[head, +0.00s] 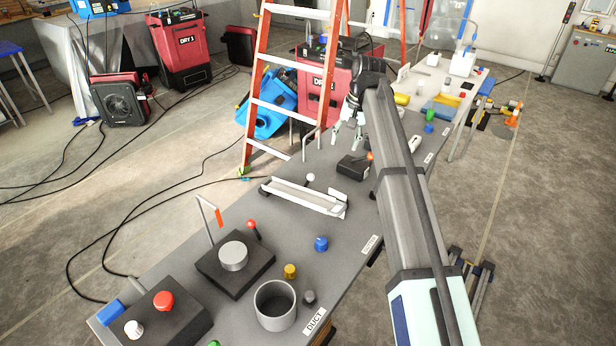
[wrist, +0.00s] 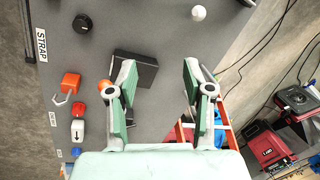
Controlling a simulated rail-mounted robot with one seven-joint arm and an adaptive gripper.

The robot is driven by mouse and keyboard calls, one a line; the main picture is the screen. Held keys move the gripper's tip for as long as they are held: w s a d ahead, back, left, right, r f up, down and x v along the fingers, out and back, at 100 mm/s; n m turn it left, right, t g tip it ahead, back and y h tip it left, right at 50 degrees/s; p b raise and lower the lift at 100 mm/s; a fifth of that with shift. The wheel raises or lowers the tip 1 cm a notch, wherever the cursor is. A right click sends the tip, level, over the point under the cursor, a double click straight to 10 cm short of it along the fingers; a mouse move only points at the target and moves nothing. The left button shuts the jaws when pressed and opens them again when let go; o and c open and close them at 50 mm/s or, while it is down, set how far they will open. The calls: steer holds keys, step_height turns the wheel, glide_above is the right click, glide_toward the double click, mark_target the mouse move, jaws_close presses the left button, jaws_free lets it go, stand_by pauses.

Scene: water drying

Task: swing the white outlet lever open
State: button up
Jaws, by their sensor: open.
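A white ball-shaped knob (head: 310,177) shows at the white trough (head: 305,197) on the grey bench; the white ball also shows at the top of the wrist view (wrist: 198,13). I cannot tell for sure that it is the outlet lever. My gripper (head: 346,138) hangs over the bench beyond the trough, open. In the wrist view its two pale green fingers (wrist: 158,95) are spread with nothing gripped. A black block (wrist: 137,69) with an orange knob (wrist: 105,88) lies below and beside the left finger. The white ball is apart from both fingers.
A white piece with an arrow (wrist: 78,131) and an orange hook piece (wrist: 69,86) lie along the bench edge. An orange ladder (head: 262,80) stands close behind the bench.

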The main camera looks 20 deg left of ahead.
mark_target(312, 175)
steer(key=s+a+r, duration=0.2)
steer(key=s+a, duration=0.1)
steer(key=a, duration=0.3)
steer(key=shift+n, duration=0.4)
steer(key=a+f+p, duration=0.1)
steer(key=f, duration=0.4)
steer(key=a+f+p, duration=0.1)
steer(key=f, duration=0.5)
steer(key=a+f+p, duration=0.1)
steer(key=f, duration=0.4)
steer(key=shift+s+a+f+p, duration=0.15)
steer(key=shift+s+f+p, duration=0.15)
steer(key=shift+s, duration=0.1)
steer(key=shift+y, duration=0.3)
jaws_close()
